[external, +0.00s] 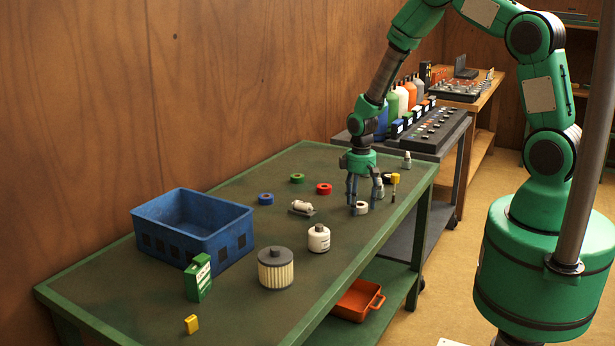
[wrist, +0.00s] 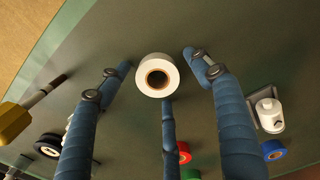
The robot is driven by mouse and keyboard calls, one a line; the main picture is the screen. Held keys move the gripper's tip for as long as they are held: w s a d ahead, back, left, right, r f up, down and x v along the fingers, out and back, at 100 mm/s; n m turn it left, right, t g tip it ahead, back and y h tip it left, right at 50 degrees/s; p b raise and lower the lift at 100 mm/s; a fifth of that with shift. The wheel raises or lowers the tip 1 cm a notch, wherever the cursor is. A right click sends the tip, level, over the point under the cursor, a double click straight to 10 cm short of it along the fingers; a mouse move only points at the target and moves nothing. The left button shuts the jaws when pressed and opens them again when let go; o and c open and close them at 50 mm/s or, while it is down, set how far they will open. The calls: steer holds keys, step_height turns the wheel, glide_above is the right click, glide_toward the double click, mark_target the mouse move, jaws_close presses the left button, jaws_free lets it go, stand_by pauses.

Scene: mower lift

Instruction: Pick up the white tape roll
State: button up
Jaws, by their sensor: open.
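The white tape roll (external: 361,208) lies flat on the green table, near its right front edge. In the wrist view the white tape roll (wrist: 157,75) shows its round hole facing the camera. My gripper (external: 361,200) points straight down over the roll, with its fingertips low near the table top. In the wrist view my gripper (wrist: 156,75) has three blue fingers spread around the roll, with gaps between them and it. It is open and holds nothing.
Red (external: 324,188), green (external: 297,178) and blue (external: 266,198) tape rolls lie to the left. A blue crate (external: 193,228), a white bottle (external: 319,238) and a filter (external: 275,267) stand farther left.

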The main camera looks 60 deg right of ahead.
mark_target(359, 204)
steer(key=shift+c, duration=0.2)
steer(key=c, duration=1.2)
steer(key=shift+r, duration=0.85)
step_height(359, 204, up, 2)
steer(key=shift+s+r+p, duration=0.1)
steer(key=shift+s+p, duration=0.05)
steer(key=shift+p, duration=0.2)
steer(key=s+a, duration=0.1)
steer(key=s, duration=0.4)
steer(key=s+a, duration=0.2)
steer(key=s, duration=0.3)
steer(key=s+a+r+p, duration=0.1)
steer(key=s, duration=0.4)
steer(key=shift+a, duration=0.35)
